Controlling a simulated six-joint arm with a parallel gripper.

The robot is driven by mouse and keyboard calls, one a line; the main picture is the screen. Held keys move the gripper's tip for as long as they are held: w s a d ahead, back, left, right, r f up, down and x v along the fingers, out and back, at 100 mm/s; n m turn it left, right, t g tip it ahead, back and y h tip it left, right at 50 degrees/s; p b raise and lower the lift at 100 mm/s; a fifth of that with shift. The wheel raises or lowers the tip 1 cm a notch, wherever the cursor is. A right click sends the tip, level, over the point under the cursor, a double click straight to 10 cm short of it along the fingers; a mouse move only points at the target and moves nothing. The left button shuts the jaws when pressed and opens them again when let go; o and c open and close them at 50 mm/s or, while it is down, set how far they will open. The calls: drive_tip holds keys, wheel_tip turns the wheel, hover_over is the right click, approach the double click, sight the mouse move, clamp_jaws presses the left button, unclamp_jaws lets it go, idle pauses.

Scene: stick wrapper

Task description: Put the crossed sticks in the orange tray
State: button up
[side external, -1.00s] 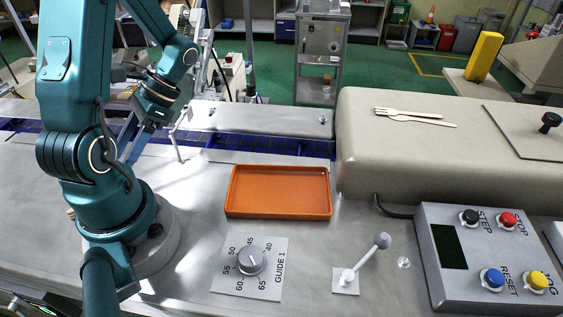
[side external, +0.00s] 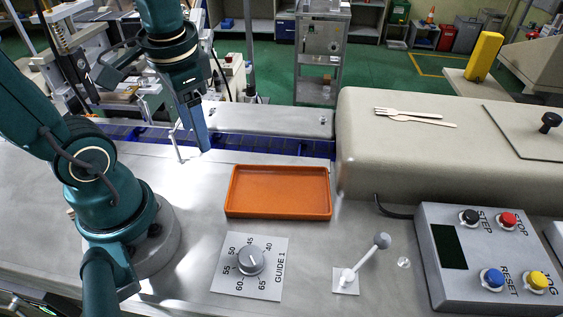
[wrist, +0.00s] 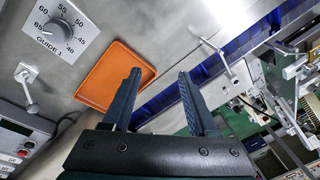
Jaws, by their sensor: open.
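Two pale wooden sticks lie close together on the beige housing in the side view: one with a forked end (side external: 388,110), the other with a plain rounded end (side external: 436,122). They touch or overlap near their left ends; I cannot tell exactly which. The orange tray (side external: 277,213) lies empty on the steel table, left of and below the sticks. My gripper (side external: 203,148) hangs pointing down, left of the tray and behind it, far from the sticks. In the wrist view my gripper (wrist: 160,73) is open and empty, with the tray (wrist: 97,98) beyond the left finger. The sticks are out of the wrist view.
The raised beige housing (side external: 440,175) stands right of the tray. A dial plate (side external: 250,285), a grey lever (side external: 365,262) and a button box (side external: 490,255) stand in front. A blue-sided conveyor channel (side external: 270,148) runs behind the tray. A knobbed lid (side external: 525,135) lies right of the sticks.

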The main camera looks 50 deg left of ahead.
drive_tip(key=d+t, duration=0.1)
drive_tip(key=d+r+t+h, duration=0.1)
drive_tip(key=d, duration=0.1)
drive_tip(key=d+r+t, duration=0.1)
drive_tip(key=d+t, duration=0.1)
drive_tip(key=shift+w+d+r, duration=0.1)
drive_tip(key=shift+w, duration=0.25)
drive_tip(key=shift+o, duration=0.6)
drive_tip(key=shift+d+r+t+h, duration=0.25)
drive_tip(key=shift+d+t+h, duration=0.15)
drive_tip(key=shift+d, duration=0.1)
